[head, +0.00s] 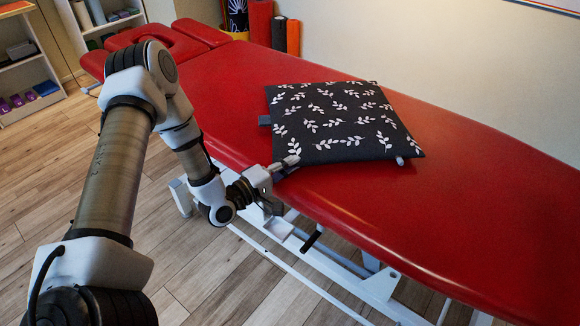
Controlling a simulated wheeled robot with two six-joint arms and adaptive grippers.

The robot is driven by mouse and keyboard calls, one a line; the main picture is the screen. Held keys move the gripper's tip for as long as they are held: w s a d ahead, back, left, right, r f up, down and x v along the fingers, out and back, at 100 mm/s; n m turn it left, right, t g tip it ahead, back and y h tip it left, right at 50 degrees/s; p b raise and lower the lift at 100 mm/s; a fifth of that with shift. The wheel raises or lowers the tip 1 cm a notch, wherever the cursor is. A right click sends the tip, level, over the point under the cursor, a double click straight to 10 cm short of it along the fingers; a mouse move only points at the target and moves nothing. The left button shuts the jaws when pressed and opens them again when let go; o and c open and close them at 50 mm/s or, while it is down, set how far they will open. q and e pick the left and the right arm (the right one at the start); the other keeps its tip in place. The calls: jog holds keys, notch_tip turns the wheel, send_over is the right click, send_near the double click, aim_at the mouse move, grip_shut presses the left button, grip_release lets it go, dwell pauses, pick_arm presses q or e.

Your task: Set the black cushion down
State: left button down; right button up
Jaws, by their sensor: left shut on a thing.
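The black cushion (338,122) has a white leaf pattern and lies flat on, or just above, the red treatment table (470,195); I cannot tell if its whole underside touches. My left gripper (286,166) is at the cushion's near left corner, shut on that corner. The fingertips are partly hidden at the cushion's edge. Small tabs show at the cushion's left edge and near right corner. My right gripper is not in the head view.
The table has a white metal frame (375,285) below it and a red headrest (160,38) at the far left. Bare red padding lies right of the cushion. Rolled mats (279,32) stand behind the table by the wall. Shelves (28,60) stand at the left.

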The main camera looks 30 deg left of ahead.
pick_arm(q)
jog(key=c, duration=1.7)
grip_release()
jog(key=shift+f, duration=0.15)
jog(key=shift+o, duration=0.8)
